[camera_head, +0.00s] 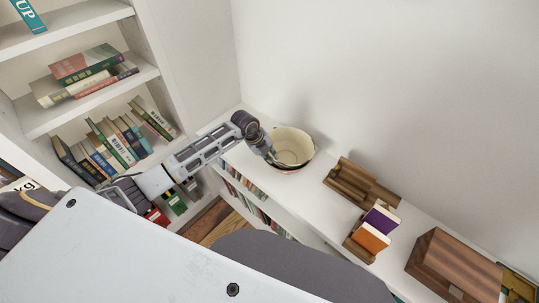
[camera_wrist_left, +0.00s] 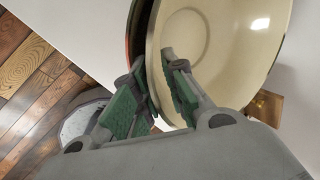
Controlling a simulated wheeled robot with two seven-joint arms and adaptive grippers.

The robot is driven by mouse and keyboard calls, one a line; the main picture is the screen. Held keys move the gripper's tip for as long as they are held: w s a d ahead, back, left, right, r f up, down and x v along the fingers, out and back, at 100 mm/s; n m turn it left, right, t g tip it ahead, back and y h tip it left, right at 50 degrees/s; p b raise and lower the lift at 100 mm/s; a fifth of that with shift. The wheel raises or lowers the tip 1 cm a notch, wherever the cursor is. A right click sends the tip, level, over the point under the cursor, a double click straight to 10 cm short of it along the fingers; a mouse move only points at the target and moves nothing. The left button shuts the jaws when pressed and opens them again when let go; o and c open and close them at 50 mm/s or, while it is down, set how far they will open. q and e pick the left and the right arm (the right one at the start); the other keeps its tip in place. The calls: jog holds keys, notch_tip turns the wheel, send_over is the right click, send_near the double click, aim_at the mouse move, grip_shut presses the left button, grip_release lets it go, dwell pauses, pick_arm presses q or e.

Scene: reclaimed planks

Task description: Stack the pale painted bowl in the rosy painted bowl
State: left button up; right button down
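The pale painted bowl (camera_head: 292,142), cream inside, is on the white shelf top by the wall; it fills much of the left wrist view (camera_wrist_left: 225,45). A reddish edge, seemingly the rosy painted bowl (camera_head: 292,171), shows just beneath it; a dark, red-edged strip of that lower bowl shows at the left in the wrist view. My left gripper (camera_head: 273,157) is at the near rim. Its green-padded fingers (camera_wrist_left: 155,75) straddle the pale bowl's rim, one inside and one outside, close against the wall. The pale bowl hides most of the lower bowl and whether it is fully seated. My right gripper is out of view.
Right of the bowls stand a wooden holder (camera_head: 352,181), a holder with purple and orange books (camera_head: 371,236), and a wooden box (camera_head: 453,266). A bookcase (camera_head: 97,105) stands at left. The wall (camera_head: 400,90) is close behind the bowls.

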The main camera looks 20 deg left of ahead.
pick_arm(q)
jog(key=shift+r, duration=0.15)
jog(key=shift+r+p, duration=0.3)
jog(key=shift+r, duration=0.2)
jog(key=v, duration=1.2)
jog(key=shift+b, duration=0.35)
jog(key=shift+d, duration=0.1)
